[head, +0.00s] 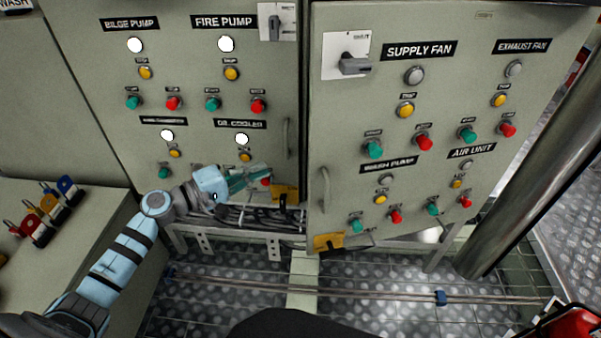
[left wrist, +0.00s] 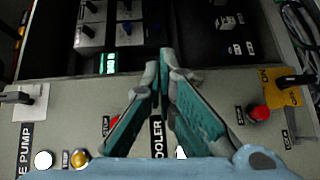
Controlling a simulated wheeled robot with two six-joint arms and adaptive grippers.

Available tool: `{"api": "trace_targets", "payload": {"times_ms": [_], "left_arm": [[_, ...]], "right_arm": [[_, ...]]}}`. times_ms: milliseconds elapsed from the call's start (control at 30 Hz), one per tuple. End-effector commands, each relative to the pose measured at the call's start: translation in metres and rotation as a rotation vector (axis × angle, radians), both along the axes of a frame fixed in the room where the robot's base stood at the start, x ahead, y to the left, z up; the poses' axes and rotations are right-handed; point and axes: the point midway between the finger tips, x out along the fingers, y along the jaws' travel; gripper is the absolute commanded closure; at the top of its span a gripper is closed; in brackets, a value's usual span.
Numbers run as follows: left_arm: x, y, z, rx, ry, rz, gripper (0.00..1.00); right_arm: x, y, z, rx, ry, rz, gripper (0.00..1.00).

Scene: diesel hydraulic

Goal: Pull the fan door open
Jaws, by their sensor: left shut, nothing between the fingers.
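The fan door (head: 440,120) is the grey panel labelled SUPPLY FAN and EXHAUST FAN at the right in the head view. Its left edge stands out toward me, and its handle (head: 325,190) is low on that side. The left wrist view shows a dark cabinet interior (left wrist: 190,40) with switches beyond the pump panel's edge, so the door appears partly open. My left gripper (head: 268,170) is shut and empty, in front of the pump panel's lower right, left of the fan door's handle and apart from it. It also shows in the wrist view (left wrist: 165,58). My right gripper is out of view.
The pump panel (head: 200,65) carries buttons, lamps and its own handle (head: 287,138). Yellow switch plates (head: 328,242) sit low on both doors. A thick metal pipe (head: 520,150) rises at the right. A bench with coloured padlocks (head: 45,205) is at the left.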

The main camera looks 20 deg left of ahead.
Motion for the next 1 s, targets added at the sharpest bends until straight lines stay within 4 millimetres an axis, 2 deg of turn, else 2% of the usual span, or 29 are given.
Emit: {"api": "trace_targets", "payload": {"times_ms": [67,133,267,633,700,800,1000], "left_arm": [[-0.001,-0.009,0.023,-0.052,-0.032,-0.041,1.00],[0.002,-0.014,0.031,-0.070,-0.040,-0.051,1.00],[0.016,-0.025,0.033,-0.073,-0.040,-0.050,1.00],[0.078,-0.074,0.030,-0.071,-0.036,-0.048,1.00],[0.063,-0.080,0.031,-0.066,-0.033,-0.050,1.00],[0.051,-0.087,0.031,-0.068,-0.034,-0.048,1.00],[0.042,-0.093,0.029,-0.066,-0.035,-0.046,1.00]], "right_arm": [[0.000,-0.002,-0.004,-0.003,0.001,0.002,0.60],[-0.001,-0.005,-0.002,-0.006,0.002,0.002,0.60],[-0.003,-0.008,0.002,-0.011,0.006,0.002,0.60],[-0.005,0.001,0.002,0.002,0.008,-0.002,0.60],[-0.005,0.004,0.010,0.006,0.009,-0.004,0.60],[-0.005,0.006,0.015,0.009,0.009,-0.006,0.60],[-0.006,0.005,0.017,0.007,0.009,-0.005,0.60]]}}
